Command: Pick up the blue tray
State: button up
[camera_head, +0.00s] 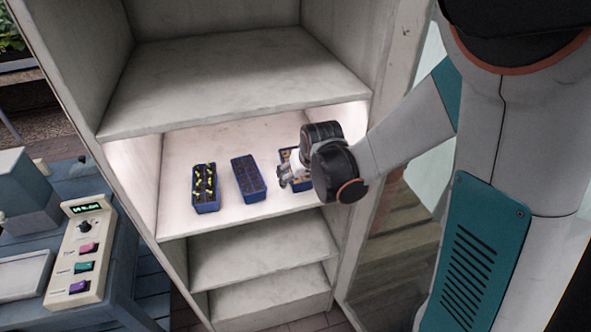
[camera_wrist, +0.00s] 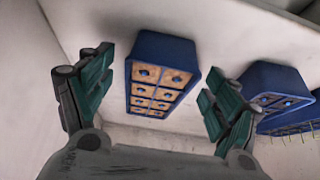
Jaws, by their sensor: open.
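Three blue trays stand in a row on the lit shelf. The right tray (camera_head: 285,155) has tan-filled cells and is partly hidden by my gripper (camera_head: 287,178). In the wrist view this tan-celled tray (camera_wrist: 163,48) lies between and beyond the two spread fingers of my gripper (camera_wrist: 158,70), with nothing held. The middle tray (camera_head: 248,178) has dark cells; it also shows in the wrist view (camera_wrist: 262,78), behind the right finger. The left tray (camera_head: 206,207) holds dark soil and yellow sprouts; part of a tray (camera_wrist: 290,124) shows at the wrist view's right edge.
The shelf (camera_head: 180,150) has side walls and a board (camera_head: 240,80) close above it. Lower shelves (camera_head: 265,255) are empty. A control box (camera_head: 82,250) with coloured buttons stands on a blue table at the left. The shelf front between the trays and edge is clear.

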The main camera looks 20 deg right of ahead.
jog(key=w, duration=0.1)
jog(key=w+b, duration=0.1)
jog(key=w, duration=0.3)
jog(key=shift+w+f, duration=0.15)
jog(key=shift+f, duration=0.15)
jog(key=shift+w+f+b, duration=0.15)
jog(key=shift+f+b, duration=0.1)
jog(key=shift+b, duration=0.05)
jog(key=c, duration=1.2)
